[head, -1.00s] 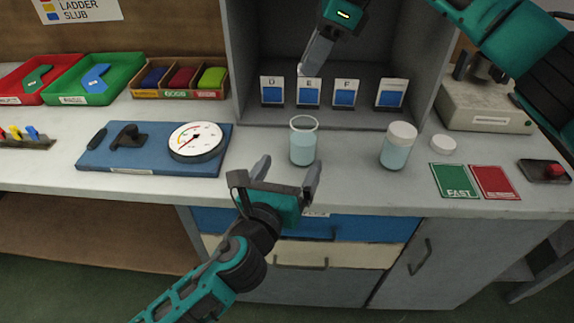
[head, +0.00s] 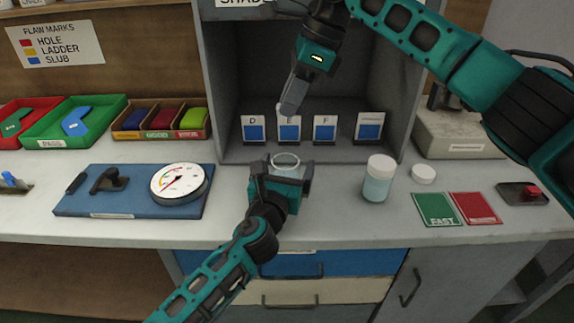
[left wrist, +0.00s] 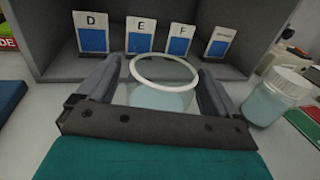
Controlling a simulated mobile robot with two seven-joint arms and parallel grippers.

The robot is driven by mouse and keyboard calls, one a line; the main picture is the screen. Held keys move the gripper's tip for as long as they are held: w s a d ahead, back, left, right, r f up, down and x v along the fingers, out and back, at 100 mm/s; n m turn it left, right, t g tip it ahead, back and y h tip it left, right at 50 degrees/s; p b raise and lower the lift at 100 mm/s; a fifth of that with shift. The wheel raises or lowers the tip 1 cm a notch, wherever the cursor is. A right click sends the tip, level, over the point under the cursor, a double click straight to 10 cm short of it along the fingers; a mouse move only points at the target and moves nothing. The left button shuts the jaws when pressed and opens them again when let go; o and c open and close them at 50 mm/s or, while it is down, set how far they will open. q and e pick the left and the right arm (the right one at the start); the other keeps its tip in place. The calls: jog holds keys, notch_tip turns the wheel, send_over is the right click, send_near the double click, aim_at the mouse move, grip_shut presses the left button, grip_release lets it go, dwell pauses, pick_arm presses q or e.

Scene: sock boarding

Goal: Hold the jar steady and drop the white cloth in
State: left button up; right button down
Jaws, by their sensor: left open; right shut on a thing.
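The open glass jar (head: 285,160) with pale blue liquid stands on the counter in front of the grey booth. It also shows in the left wrist view (left wrist: 162,95), upright between my left fingers. My left gripper (head: 281,170) is open, with one finger on each side of the jar; I cannot tell whether they touch it. My right gripper (head: 290,108) is shut above and behind the jar, at the height of the label cards. A small white bit, seemingly the white cloth (head: 281,109), shows at its fingertips; the rest is hidden.
A white-capped jar (head: 378,180) stands to the right, with a loose white lid (head: 423,173) beside it. Label cards (head: 325,130) stand behind in the booth. A dial gauge (head: 180,184) on a blue board (head: 130,208) lies left.

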pick_arm(q)
jog(key=shift+w+d, duration=0.1)
jog(key=shift+w, duration=0.15)
jog(key=c, duration=1.1)
jog(key=shift+c, duration=0.2)
pick_arm(e)
notch_tip(320, 180, down, 9)
jog(key=shift+r, duration=0.2)
dwell(0.8)
jog(key=c, duration=0.9)
grip_release()
jog(key=shift+r, duration=0.1)
jog(key=v, duration=1.2)
